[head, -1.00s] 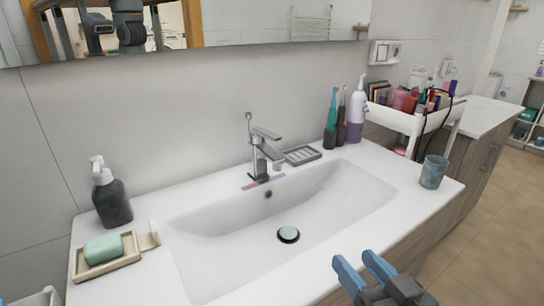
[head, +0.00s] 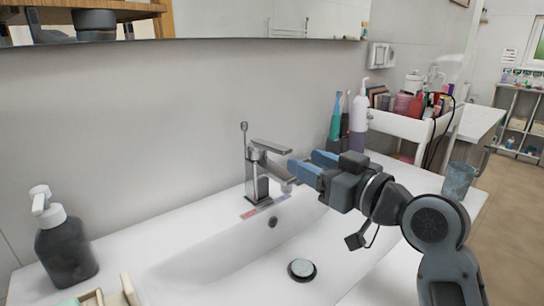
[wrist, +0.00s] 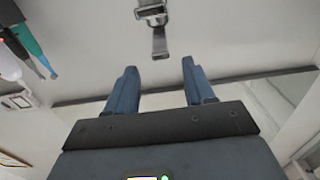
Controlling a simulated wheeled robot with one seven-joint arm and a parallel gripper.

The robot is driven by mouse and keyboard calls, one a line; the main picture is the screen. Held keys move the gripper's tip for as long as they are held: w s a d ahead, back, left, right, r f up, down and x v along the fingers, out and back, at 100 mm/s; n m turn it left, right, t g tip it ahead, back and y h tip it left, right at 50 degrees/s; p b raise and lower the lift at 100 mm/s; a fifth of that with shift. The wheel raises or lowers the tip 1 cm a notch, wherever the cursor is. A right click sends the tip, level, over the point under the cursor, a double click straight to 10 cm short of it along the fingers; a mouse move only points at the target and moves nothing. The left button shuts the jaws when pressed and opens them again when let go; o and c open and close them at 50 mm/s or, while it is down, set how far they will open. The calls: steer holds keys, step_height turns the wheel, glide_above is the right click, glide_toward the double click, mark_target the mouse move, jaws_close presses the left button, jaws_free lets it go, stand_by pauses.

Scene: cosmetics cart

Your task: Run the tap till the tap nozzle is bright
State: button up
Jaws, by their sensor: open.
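The chrome tap (head: 257,182) stands upright at the back edge of the white sink. Its flat lever (head: 270,146) is on top and points to the right. In the wrist view the tap (wrist: 153,12) is ahead, beyond and between my two fingers (wrist: 158,75). I see no contact with it.
The sink basin (head: 210,260) is empty, with a round drain plug (head: 301,269). A dark soap dispenser (head: 66,250) stands at left. Toothbrushes (head: 334,125) and a lilac-white bottle (head: 359,115) stand behind my gripper. A blue cup (head: 458,182) is at right, near my arm.

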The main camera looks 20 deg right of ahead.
mark_target(289, 153)
steer(key=p+x, duration=0.1)
steer(key=x, duration=0.6)
steer(key=shift+w+a, duration=0.15)
steer(key=shift+w, duration=0.2)
jaws_close()
stand_by(0.4)
